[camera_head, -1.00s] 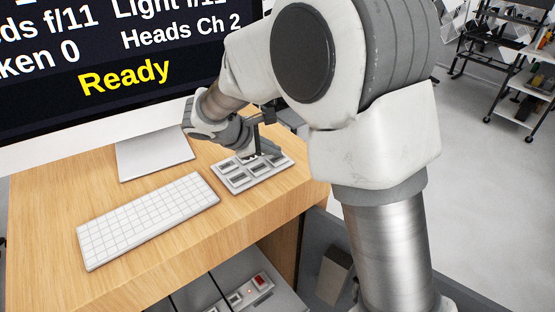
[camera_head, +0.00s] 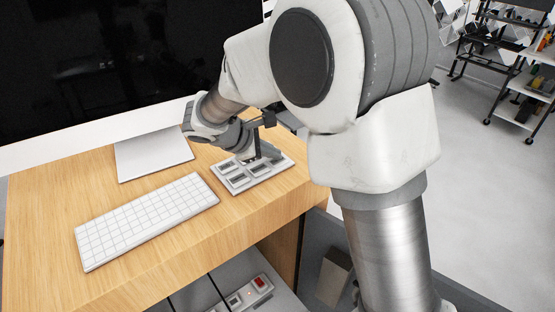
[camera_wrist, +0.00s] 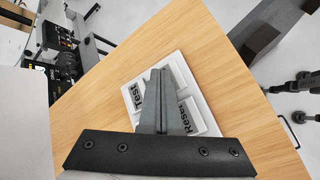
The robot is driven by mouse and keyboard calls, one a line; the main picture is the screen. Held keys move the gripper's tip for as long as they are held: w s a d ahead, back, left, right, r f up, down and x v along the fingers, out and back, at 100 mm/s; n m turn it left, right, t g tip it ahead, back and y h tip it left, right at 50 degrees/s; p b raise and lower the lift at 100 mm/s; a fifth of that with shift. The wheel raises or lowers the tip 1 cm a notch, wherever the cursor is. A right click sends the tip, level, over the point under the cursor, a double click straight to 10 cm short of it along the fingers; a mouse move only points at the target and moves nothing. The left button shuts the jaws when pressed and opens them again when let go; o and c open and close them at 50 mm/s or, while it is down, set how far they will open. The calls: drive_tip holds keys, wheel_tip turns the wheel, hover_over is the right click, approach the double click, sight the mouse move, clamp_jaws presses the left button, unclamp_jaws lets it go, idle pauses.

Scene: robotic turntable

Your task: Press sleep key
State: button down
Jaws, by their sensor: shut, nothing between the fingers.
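The light key panel (camera_head: 236,192) lies on the wooden desk, right of the keyboard, with several grey keys in rows. In the wrist view the panel (camera_wrist: 207,118) shows a key reading "Test" (camera_wrist: 136,97) and one reading "Reset" (camera_wrist: 184,117). No label reading "Sleep" is visible; my fingers cover the middle of the panel. My gripper (camera_head: 252,159) is shut and empty, pointing down at the panel's far part. It also shows in the wrist view (camera_wrist: 163,70). I cannot tell whether the tips touch a key. The monitor (camera_head: 110,70) is dark.
A white keyboard (camera_head: 146,221) lies left of the panel, and the monitor's stand foot (camera_head: 150,157) is behind it. A lower unit with a red switch (camera_head: 261,282) sits below the desk edge. Shelving (camera_head: 525,85) stands far right across open floor.

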sight(274, 162)
drive_tip(key=shift+r+p, duration=0.5)
drive_tip(key=shift+r, duration=0.35)
drive_tip(key=shift+r+p, duration=1.85)
drive_tip(key=shift+r, duration=0.75)
drive_tip(key=s+d+r+m+g+y, duration=0.1)
drive_tip(key=s+d+r+m+g, duration=0.1)
drive_tip(key=s+d+r+m, duration=0.35)
drive_tip(key=s+d+m+y+b, duration=0.1)
drive_tip(key=s+d+m+y, duration=0.2)
drive_tip(key=s, duration=0.7)
drive_tip(key=s+d+m+t+y+b, duration=0.1)
drive_tip(key=s+d+m+y, duration=0.2)
drive_tip(key=s+m, duration=0.5)
drive_tip(key=s+f, duration=0.1)
drive_tip(key=s, duration=0.2)
drive_tip(key=shift+s+t+b, duration=0.2)
drive_tip(key=shift+t+b, duration=0.1)
drive_tip(key=shift+b, duration=0.1)
